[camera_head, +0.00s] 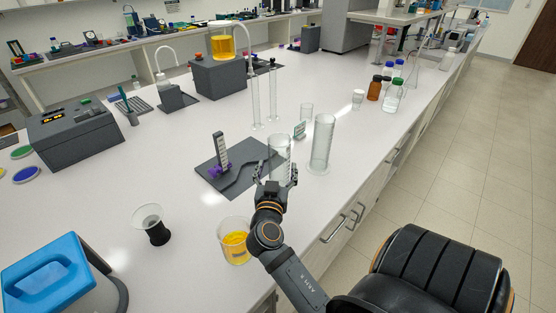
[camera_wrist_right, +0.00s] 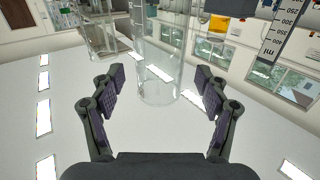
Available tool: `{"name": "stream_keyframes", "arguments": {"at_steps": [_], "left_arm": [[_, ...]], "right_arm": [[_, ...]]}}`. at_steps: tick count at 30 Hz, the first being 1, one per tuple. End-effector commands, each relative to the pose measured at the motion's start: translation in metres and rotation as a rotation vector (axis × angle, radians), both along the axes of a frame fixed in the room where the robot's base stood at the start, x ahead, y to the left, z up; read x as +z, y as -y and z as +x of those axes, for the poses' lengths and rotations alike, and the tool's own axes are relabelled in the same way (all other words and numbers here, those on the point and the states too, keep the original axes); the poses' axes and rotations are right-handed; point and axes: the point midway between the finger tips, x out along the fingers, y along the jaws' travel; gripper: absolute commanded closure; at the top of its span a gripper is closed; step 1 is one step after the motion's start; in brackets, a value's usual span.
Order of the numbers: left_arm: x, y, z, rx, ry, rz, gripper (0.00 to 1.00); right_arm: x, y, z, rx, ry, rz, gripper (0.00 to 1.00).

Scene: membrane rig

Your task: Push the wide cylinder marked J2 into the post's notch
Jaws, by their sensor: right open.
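A clear wide cylinder (camera_head: 280,150) stands upright at the right edge of a dark base plate (camera_head: 213,174). A slim post (camera_head: 221,149) with pale markings and a purple piece at its foot rises from this plate, left of the cylinder. My right gripper (camera_head: 277,176) is open at the cylinder's near side. In the right wrist view the open fingers (camera_wrist_right: 157,95) have a clear cylinder (camera_wrist_right: 160,65) between and beyond them; I cannot tell whether they touch it. The notch is not clear, and no J2 mark is readable. My left gripper is not in view.
A second tall clear cylinder (camera_head: 322,146) stands close to the right. A beaker of yellow liquid (camera_head: 236,242) stands near my right arm. The white bench left of the plate is mostly clear.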

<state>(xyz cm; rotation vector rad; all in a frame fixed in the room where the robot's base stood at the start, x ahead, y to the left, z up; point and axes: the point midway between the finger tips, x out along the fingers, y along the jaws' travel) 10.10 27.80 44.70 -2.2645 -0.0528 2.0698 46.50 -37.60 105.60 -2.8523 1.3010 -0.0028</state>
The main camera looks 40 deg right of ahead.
Motion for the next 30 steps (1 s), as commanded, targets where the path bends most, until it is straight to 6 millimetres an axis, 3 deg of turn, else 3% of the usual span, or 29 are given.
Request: {"name": "stream_keyframes", "arguments": {"at_steps": [5, 15, 28, 30], "left_arm": [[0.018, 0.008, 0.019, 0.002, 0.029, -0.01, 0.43], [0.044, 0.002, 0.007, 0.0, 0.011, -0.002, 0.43], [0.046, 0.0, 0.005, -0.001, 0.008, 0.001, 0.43], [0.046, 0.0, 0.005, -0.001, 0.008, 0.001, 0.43]], "right_arm": [[0.007, 0.019, 0.016, 0.001, -0.001, -0.011, 0.25], [0.004, 0.067, 0.058, -0.001, -0.002, -0.003, 0.25], [0.0, 0.077, 0.066, -0.001, -0.001, -0.001, 0.25], [0.0, 0.077, 0.066, -0.001, -0.001, -0.001, 0.33]]}}
